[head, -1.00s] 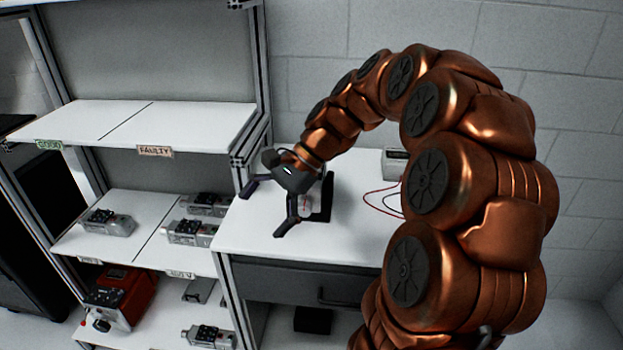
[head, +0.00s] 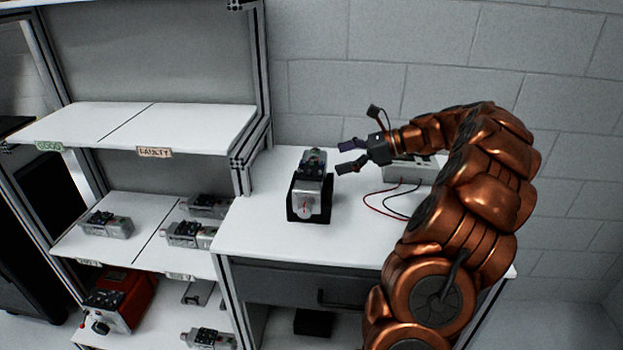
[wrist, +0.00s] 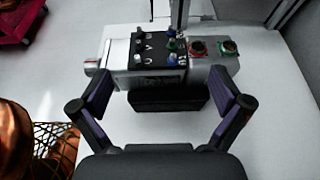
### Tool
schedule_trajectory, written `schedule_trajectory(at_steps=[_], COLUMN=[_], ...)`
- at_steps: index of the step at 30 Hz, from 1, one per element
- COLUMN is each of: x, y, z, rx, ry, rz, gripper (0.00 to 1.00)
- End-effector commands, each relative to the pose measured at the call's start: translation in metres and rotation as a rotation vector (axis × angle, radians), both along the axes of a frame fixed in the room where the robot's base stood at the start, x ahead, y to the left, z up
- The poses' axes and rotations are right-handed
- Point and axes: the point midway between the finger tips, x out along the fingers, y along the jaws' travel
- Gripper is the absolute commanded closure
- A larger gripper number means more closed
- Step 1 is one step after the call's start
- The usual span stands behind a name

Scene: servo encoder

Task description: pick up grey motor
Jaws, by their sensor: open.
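A grey motor (head: 311,178) with a black connector block on top sits in a black stand (head: 324,207) on the white workbench. In the wrist view the grey motor (wrist: 150,65) lies across the picture ahead of the fingers, with its shaft end to the left and coloured connectors on top. My gripper (head: 346,156) is to the right of the motor in the head view, its fingers pointing left at it. It is open and empty. In the wrist view the fingertips (wrist: 162,103) are spread wide and look just short of the motor; contact cannot be told.
A grey box (head: 412,170) with red and black wires stands behind my arm on the workbench (head: 255,225). The shelf unit at left has GOOD and FAULTY labels (head: 155,152), an empty upper shelf (head: 190,125), and several similar motors (head: 107,223) lower down.

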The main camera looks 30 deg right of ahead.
Motion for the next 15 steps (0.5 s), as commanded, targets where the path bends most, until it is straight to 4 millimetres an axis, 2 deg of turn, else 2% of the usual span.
schedule_trajectory(at_steps=[10, 15], x=[0.014, 0.027], y=[0.021, 0.04], z=[-0.007, -0.014], rx=[0.002, 0.001], ry=[0.002, 0.002], rz=[0.003, 0.008], gripper=[0.0, 0.0])
